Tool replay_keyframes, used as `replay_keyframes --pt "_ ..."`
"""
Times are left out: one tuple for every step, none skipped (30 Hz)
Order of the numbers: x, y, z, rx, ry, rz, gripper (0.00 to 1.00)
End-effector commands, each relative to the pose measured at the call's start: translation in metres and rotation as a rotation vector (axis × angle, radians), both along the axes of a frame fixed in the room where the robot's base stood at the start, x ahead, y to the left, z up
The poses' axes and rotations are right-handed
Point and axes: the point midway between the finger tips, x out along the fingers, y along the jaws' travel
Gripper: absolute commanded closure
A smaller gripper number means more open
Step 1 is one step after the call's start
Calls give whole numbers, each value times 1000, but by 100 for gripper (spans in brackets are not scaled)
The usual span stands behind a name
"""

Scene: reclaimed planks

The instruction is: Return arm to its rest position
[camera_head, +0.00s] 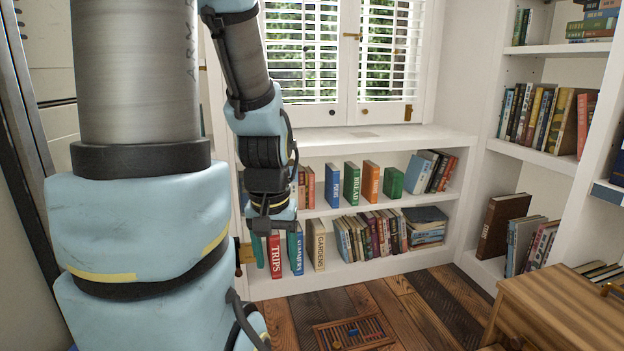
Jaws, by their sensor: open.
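My arm (150,220), pale blue and grey, fills the left of the head view. Its far section bends down from the top in front of the window and bookshelf. My gripper (268,228) points down at the end of it, in front of the lower shelves. It is open, and I see nothing held in it. It overlaps a red book marked TRIPS (275,256) in the picture; I cannot tell how far apart they are. My arm hides part of the shelves and wall behind it.
A white bookcase (390,205) with books stands under a shuttered window (345,50). More shelves (545,155) line the right wall. A wooden table (560,310) stands at lower right.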

Motion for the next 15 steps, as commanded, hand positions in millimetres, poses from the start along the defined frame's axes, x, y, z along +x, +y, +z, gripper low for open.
replay_keyframes --pt "0 0 30 0 -1 0 34" --pt "0 0 40 0 -1 0 34" --pt "0 0 54 0 -1 -1 34" --pt "0 0 63 0 -1 -1 34" --pt "0 0 73 0 -1 -1 34" --pt "0 0 86 0 -1 -1 34" --pt "0 0 95 0 -1 -1 34" --pt "0 0 105 0 -1 -1 34" --pt "0 0 117 0 -1 -1 34" --pt "0 0 126 0 -1 -1 34" --pt "0 0 136 0 -1 -1 34" --pt "0 0 148 0 -1 -1 34" --pt "0 0 158 0 -1 -1 34" --pt "0 0 167 0 -1 -1 34" --pt "0 0 180 0 -1 -1 34"
